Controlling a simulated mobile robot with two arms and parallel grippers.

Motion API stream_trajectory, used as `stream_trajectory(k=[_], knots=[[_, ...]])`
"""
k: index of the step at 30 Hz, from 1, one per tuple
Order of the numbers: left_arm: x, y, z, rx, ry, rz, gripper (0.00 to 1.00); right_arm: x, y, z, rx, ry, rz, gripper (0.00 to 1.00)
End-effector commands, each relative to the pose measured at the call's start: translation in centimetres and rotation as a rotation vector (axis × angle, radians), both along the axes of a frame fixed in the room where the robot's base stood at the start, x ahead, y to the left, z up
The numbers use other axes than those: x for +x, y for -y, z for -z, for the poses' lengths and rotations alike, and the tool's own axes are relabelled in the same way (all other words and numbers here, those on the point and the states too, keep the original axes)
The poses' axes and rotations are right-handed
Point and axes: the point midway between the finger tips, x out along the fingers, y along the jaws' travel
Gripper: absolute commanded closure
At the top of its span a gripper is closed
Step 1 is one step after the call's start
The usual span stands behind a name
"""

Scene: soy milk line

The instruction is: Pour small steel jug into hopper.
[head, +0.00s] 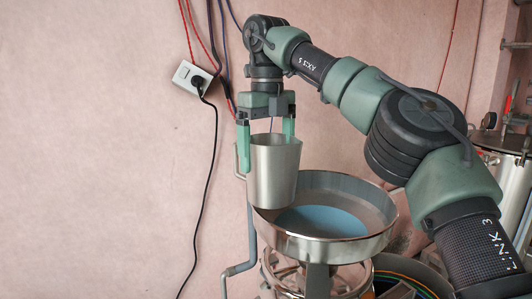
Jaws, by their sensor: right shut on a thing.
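The small steel jug (273,172) is upright in the head view, with its handle on the left side. My right gripper (266,138) comes down from above and is shut on the jug, one finger at the handle side and one at the rim. The jug overlaps the hopper's left rim in the picture. The jug's contents are hidden. My left gripper is not in view.
A wall socket (194,79) with a black cable is on the pink wall at left. A grey pipe (240,268) runs beside the hopper's stand. A large steel pot (497,172) stands at the right edge.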

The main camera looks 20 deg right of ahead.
Motion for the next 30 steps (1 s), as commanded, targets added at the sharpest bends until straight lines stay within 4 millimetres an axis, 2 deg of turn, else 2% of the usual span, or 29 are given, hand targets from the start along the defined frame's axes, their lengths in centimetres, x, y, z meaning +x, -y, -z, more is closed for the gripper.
stream_trajectory(k=[11, 30], knots=[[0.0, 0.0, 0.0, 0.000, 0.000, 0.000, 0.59, -0.3, -0.4, -0.5, -0.001, 0.003, -0.001, 0.84], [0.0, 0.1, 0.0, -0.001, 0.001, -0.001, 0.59, -2.9, -4.0, -4.0, -0.001, 0.002, 0.000, 0.84]])
